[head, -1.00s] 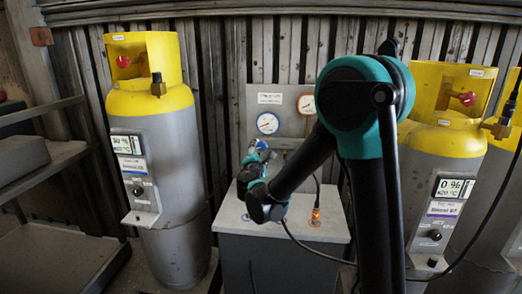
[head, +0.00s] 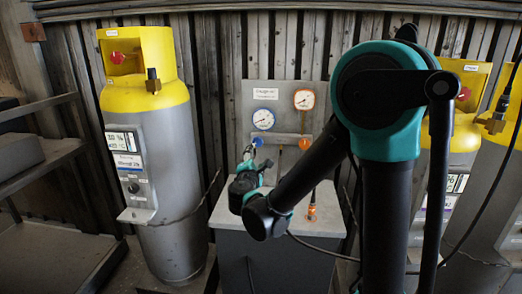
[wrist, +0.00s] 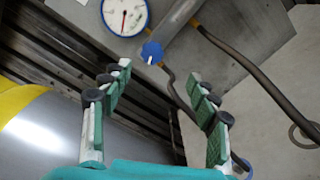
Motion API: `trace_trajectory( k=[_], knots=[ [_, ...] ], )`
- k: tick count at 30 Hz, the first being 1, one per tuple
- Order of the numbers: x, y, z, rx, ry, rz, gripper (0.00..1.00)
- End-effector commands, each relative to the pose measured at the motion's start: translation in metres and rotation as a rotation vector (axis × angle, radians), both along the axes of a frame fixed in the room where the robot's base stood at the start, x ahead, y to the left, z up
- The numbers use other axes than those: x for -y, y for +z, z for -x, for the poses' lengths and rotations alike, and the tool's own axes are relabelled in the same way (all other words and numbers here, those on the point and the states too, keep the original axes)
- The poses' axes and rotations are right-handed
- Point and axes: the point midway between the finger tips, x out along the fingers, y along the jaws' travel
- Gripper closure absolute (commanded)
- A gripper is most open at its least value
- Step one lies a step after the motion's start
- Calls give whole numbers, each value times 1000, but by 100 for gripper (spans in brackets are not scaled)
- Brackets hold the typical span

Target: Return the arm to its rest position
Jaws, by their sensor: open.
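My arm, black and teal, reaches across the right half of the head view, with its end bent over the grey cabinet. My gripper (wrist: 158,82) is open in the wrist view, with green-padded fingers apart and nothing between them. In the head view my gripper (head: 248,154) is small and partly hidden by my wrist, near the gauge panel. A blue knob (wrist: 152,52) shows beyond the fingertips, apart from them as far as I can tell. It also shows in the head view (head: 258,141).
The gauge panel (head: 284,122) stands behind the grey cabinet (head: 330,222), with an orange knob (head: 305,143) and hoses. A yellow-topped cylinder (head: 165,225) stands left; others (head: 462,76) stand right, partly behind my arm. A shelf (head: 40,158) is far left.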

Motion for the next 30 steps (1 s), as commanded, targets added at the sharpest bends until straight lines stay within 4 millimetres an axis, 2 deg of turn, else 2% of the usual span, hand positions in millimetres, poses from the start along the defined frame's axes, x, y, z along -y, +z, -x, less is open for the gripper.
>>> trace_trajectory(
  k=[2,5,6,8,9,12,15,18,21,25,27,30],
  knots=[
    [29,-7,-2,-40,-50,-58,40],
    [84,-25,-1,-124,-155,-191,40],
    [109,-35,3,-164,-209,-262,40],
    [148,-51,13,-226,-294,-375,40],
    [172,-63,21,-265,-356,-454,40],
    [224,-93,51,-355,-508,-660,40],
    [263,-122,88,-433,-659,-870,40],
    [287,-150,130,-501,-807,-1084,40],
    [298,-173,171,-557,-943,-1297,40],
    [296,-193,212,-613,-1079,-1534,40],
    [292,-200,227,-633,-1130,-1628,40],
    [285,-205,240,-654,-1172,-1717,40]
  ],
)
